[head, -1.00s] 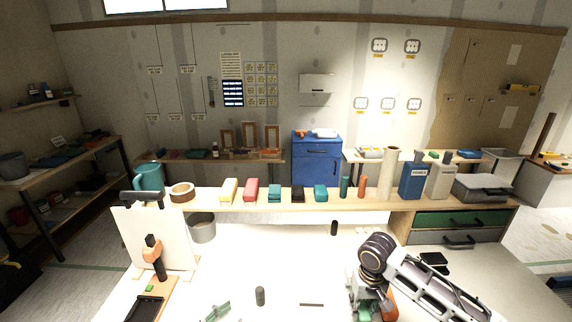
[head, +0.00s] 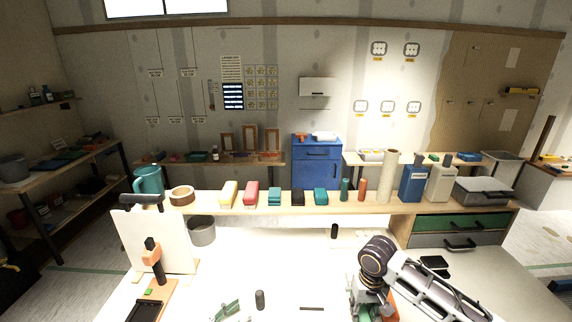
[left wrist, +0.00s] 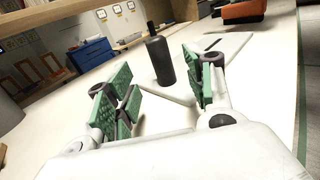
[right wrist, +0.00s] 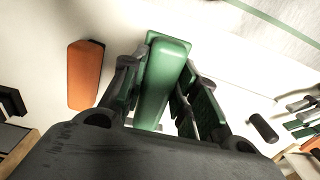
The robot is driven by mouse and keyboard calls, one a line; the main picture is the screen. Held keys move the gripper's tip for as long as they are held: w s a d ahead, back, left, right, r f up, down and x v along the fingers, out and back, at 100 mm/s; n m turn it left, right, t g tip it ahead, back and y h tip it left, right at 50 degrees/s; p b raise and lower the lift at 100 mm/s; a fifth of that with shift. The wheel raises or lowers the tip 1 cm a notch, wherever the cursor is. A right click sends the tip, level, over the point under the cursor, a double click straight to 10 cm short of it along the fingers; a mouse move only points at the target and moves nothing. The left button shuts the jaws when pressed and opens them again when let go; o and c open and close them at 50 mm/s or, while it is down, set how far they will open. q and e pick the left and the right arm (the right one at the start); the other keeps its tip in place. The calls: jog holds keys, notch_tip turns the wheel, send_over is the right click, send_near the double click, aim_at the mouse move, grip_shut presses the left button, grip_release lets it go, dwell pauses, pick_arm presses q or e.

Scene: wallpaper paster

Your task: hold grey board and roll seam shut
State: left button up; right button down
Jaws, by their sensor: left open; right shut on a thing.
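A black upright knob (head: 260,299) stands on the work table. In the left wrist view the knob (left wrist: 161,60) is beyond my fingers, beside a thin pale grey board (left wrist: 226,46) with a dark slot. The board's edges are hard to make out in the head view. My left gripper (head: 228,310) is open and empty, left of the knob; its green pads show in the left wrist view (left wrist: 160,98). My right gripper (right wrist: 157,98) is shut on a green handle (right wrist: 163,72). The handle's working end is hidden. An orange handle (right wrist: 85,74) lies beside it.
A white panel (head: 130,245) stands at the left, with an orange-and-black tool (head: 153,257) and a black tray (head: 145,311) near it. A raised shelf (head: 340,208) with several blocks and bottles crosses the back. The table's middle (head: 290,265) is mostly clear.

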aim_at(259, 298)
pick_arm(q)
jog(key=shift+x, duration=4.35)
pick_arm(e)
jog(key=shift+f, duration=0.2)
pick_arm(q)
grip_shut()
grip_release()
jog(key=shift+a, duration=0.15)
